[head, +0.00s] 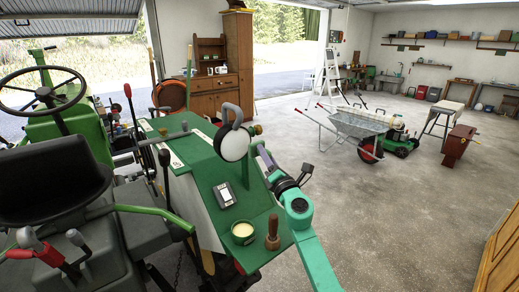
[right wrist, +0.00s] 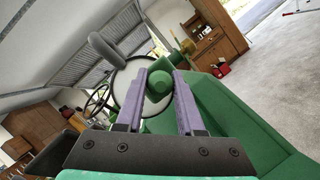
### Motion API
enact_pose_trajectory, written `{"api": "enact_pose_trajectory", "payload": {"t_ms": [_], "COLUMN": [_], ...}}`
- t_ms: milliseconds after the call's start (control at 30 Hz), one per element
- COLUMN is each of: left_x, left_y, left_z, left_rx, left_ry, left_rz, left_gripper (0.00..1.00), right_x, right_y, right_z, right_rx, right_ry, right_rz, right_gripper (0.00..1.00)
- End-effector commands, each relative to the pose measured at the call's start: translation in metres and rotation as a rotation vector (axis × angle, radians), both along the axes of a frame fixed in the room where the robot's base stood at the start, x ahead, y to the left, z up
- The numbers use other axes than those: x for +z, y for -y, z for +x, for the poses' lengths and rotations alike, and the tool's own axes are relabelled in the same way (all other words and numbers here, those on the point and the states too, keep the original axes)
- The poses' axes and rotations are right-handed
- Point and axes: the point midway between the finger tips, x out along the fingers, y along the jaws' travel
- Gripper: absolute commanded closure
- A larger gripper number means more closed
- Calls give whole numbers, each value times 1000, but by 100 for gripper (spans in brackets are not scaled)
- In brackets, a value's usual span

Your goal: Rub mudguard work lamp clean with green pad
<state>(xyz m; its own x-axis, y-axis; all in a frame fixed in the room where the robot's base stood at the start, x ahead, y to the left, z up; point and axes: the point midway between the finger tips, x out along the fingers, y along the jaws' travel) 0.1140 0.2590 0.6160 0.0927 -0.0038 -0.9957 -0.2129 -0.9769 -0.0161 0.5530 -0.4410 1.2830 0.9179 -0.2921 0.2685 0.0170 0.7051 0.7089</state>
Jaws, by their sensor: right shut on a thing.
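The work lamp (head: 234,143) stands upright on the green mudguard (head: 205,180), with a round pale face, a dark rim and a grey loop handle on top. In the right wrist view the lamp (right wrist: 123,86) is a pale disc behind the fingertips. My right gripper (head: 259,151) is beside the lamp's right edge. The pad is not clearly visible in the head view. My left gripper is out of view.
An open tin (head: 243,233), a wooden-handled tool (head: 272,232) and a small grey device (head: 225,195) rest on the mudguard's near part. Tractor levers (head: 165,158) rise left of it.

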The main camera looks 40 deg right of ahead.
Motion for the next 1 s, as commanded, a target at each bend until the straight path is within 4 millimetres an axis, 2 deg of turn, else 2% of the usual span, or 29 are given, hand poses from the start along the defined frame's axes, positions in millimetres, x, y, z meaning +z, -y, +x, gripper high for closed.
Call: {"api": "enact_pose_trajectory", "payload": {"t_ms": [100, 400, 700, 1000], "left_x": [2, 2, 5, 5], "left_y": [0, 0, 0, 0], "left_z": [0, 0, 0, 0], "left_rx": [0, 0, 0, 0], "left_ry": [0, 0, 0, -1], "left_rz": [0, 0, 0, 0], "left_gripper": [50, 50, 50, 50], "right_x": [0, 0, 0, 0], "right_y": [0, -1, -1, -1], "right_z": [-9, -12, -40, -40], "right_rx": [0, 0, 1, 0], "right_ry": [-1, 0, -1, 0], "right_rz": [-2, 0, 0, 0], "right_gripper": [100, 100, 100, 100]}}
